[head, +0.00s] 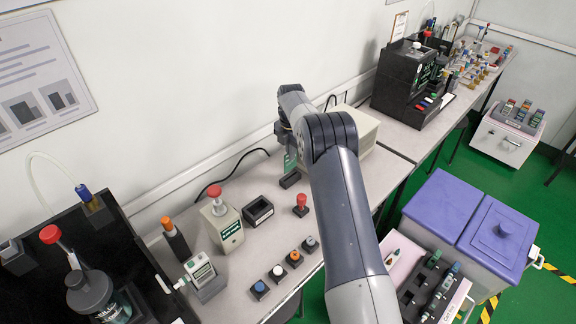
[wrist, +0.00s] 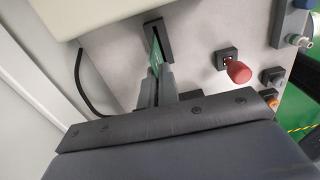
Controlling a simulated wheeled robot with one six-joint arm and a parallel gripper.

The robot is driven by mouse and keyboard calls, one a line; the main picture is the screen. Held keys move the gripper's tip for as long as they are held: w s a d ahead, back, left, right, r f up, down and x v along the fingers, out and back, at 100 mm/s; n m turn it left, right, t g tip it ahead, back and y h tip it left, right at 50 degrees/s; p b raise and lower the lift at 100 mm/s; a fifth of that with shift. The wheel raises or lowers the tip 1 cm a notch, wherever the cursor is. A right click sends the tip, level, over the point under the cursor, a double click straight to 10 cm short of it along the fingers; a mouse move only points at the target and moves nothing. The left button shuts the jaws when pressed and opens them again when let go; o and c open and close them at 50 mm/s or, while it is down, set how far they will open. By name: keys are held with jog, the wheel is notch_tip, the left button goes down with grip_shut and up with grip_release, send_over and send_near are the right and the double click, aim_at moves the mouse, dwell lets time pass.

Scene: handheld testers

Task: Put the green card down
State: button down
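The green card (head: 290,161) hangs upright beneath my wrist in the head view, close above a small black holder (head: 291,179) on the bench. It also shows in the wrist view as a thin green strip (wrist: 155,56) between my fingertips. My gripper (wrist: 157,74) is shut on the card. In the wrist view the card's far end overlaps the black holder (wrist: 157,30); I cannot tell whether it is inside the slot or just above it. In the head view my arm hides most of the gripper.
A red knob (head: 301,203) on a black base stands to the right of the holder. An open black box (head: 259,211) and a beige tester with a red top (head: 222,222) stand to the left. A beige case (head: 357,130) is behind my arm. A black cable lies along the wall.

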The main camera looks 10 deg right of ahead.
aim_at(291, 164)
jog(key=shift+f+p, duration=0.45)
jog(key=shift+f, duration=2.25)
jog(key=shift+f, duration=0.1)
jog(key=shift+f, duration=0.15)
jog(key=c, duration=1.7)
grip_release()
notch_tip(291, 164, up, 13)
jog(key=shift+f+b, duration=0.2)
jog(key=shift+b, duration=0.75)
